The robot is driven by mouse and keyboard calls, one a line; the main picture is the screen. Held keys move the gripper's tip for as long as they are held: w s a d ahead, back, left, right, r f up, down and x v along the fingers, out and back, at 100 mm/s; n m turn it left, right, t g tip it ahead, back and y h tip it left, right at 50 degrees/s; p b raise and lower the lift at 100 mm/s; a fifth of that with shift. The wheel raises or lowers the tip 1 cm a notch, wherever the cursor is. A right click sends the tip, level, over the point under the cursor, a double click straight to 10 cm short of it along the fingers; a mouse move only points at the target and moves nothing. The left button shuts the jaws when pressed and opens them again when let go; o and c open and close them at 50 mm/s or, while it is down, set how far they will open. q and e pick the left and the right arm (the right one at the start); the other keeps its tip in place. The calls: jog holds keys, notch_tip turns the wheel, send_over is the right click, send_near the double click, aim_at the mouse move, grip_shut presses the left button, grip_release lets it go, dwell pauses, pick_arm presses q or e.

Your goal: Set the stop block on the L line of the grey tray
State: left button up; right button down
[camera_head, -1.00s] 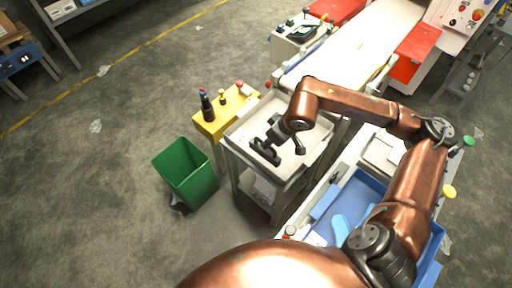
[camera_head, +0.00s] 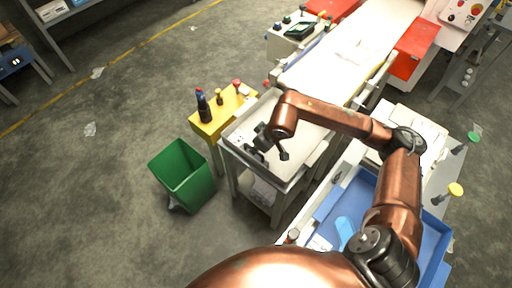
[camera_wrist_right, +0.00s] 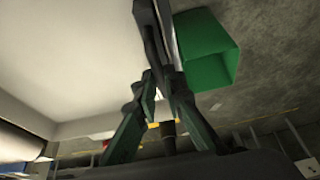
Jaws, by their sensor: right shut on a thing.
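The pale grey tray (camera_head: 312,134) sits on top of a stand near the middle of the head view. It fills the left of the right wrist view (camera_wrist_right: 70,50). My right gripper (camera_head: 258,156) is over the tray's left part, pointing down. In the wrist view its dark fingers (camera_wrist_right: 160,70) are closed together around something narrow. This appears to be the stop block, mostly hidden by the fingers. I cannot tell whether it touches the tray floor. Small dark marks show at the tray's left corner, but I cannot read an L line. My left gripper is not in view.
A yellow stand (camera_head: 222,108) with a dark bottle (camera_head: 203,106) and small knobs adjoins the tray's left side. A green bin (camera_head: 183,176) stands on the floor at left. A blue tray (camera_head: 325,212) lies at right under my arm. A pale conveyor (camera_head: 350,50) runs behind.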

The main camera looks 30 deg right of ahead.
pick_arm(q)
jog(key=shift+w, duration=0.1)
pick_arm(e)
jog(key=shift+r, duration=0.1)
jog(key=c, duration=2.5)
grip_release()
jog(key=o, duration=0.5)
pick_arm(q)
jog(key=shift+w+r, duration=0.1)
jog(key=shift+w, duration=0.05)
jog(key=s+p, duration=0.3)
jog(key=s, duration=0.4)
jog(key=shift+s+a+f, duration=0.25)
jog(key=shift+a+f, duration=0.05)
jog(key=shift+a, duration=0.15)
pick_arm(e)
jog(key=v, duration=1.2)
jog(key=shift+s, duration=0.1)
